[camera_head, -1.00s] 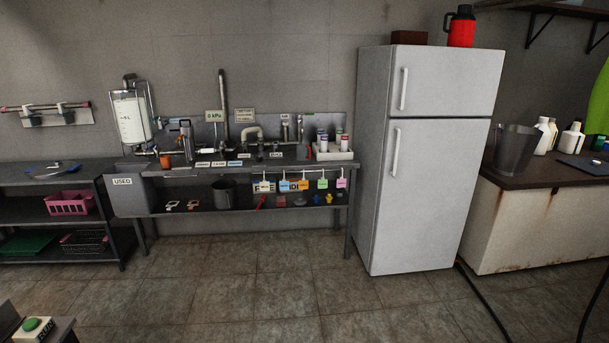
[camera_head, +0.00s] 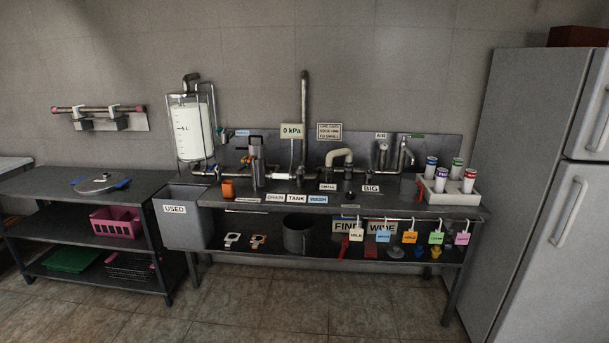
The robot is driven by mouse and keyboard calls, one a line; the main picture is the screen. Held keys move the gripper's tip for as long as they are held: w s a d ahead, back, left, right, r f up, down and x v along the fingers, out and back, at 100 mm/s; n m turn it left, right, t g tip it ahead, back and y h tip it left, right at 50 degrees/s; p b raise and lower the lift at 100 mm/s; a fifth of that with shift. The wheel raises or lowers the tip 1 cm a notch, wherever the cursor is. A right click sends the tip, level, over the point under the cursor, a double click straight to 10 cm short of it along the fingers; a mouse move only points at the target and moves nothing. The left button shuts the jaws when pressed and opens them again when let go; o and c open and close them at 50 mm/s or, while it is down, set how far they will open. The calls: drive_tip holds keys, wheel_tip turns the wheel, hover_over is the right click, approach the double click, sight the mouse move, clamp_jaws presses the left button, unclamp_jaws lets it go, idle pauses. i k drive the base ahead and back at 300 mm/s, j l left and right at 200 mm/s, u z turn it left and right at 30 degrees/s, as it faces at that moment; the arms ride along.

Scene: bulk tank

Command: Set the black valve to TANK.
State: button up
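The metal bench (camera_head: 420,213) stands against the wall with pipework on it. A TANK label (camera_head: 296,198) is on its front edge, between a DRAIN label (camera_head: 275,197) and a WASH label (camera_head: 317,199). The black valve is too small to pick out for certain; a dark upright fitting (camera_head: 257,146) rises behind the labels, and I cannot tell which way any handle points. A glass vessel of white liquid (camera_head: 193,130) hangs at the bench's left end. My gripper is not in view.
A grey USED bin (camera_head: 184,222) is at the bench's left end. A dark shelf unit (camera_head: 100,187) stands further left, and a fridge (camera_head: 515,150) on the right. A white tray (camera_head: 452,195) holds several capped bottles. The floor in front is clear.

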sight(312, 169)
drive_tip(key=i, duration=0.95)
drive_tip(key=i+l+u, duration=0.1)
drive_tip(key=i, duration=0.9)
drive_tip(key=i+l+u, duration=0.2)
drive_tip(key=i, duration=0.5)
drive_tip(key=i+l+z, duration=0.1)
drive_tip(key=i+z, duration=0.3)
